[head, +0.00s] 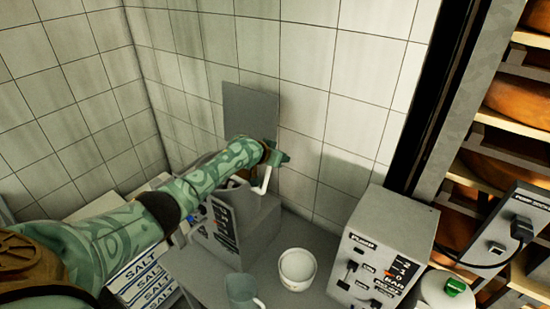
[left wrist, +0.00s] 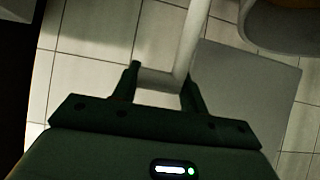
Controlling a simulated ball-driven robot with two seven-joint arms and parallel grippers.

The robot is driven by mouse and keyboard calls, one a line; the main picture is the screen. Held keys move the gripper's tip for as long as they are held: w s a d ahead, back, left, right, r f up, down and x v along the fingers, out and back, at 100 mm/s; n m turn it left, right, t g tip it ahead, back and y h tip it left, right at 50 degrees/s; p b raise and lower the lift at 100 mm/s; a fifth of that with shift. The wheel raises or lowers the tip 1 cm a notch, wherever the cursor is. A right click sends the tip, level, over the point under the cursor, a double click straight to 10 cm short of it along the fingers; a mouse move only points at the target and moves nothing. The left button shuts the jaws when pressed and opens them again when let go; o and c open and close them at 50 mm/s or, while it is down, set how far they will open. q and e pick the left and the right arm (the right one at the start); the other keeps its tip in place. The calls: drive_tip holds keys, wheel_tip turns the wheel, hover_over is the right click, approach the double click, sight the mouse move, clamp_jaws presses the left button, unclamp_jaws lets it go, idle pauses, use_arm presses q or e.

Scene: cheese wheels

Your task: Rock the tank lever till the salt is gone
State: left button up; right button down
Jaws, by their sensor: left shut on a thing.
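The tank (head: 250,225) is a grey box on the counter with a dark label panel on its front and a raised grey lid (head: 250,112) behind. Its lever (head: 263,181) is a pale bent rod at the tank's right side. My left gripper (head: 277,158) is at the lever's upper end. In the left wrist view the gripper (left wrist: 161,82) is shut on the lever's crosspiece, and the lever's rod (left wrist: 189,35) runs up from it. My left forearm hides most of the tank's top, so I cannot see the salt inside. My right gripper is out of view.
Stacked salt boxes (head: 140,282) stand left of the tank. A power socket box (head: 507,235) and cheese shelves (head: 512,125) are at right. Tiled walls close the back.

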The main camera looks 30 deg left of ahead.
use_arm(q)
drive_tip(key=shift+d, duration=0.2)
idle(0.3)
drive_tip(key=o, duration=1.3)
drive_tip(key=shift+w, duration=0.1)
drive_tip(key=shift+w+d, duration=0.1)
drive_tip(key=shift+w, duration=0.05)
drive_tip(key=shift+s, duration=0.2)
drive_tip(key=p+v, duration=0.3)
drive_tip(key=v, duration=1.3)
drive_tip(key=shift+w+p, duration=0.1)
drive_tip(key=shift+p, duration=0.2)
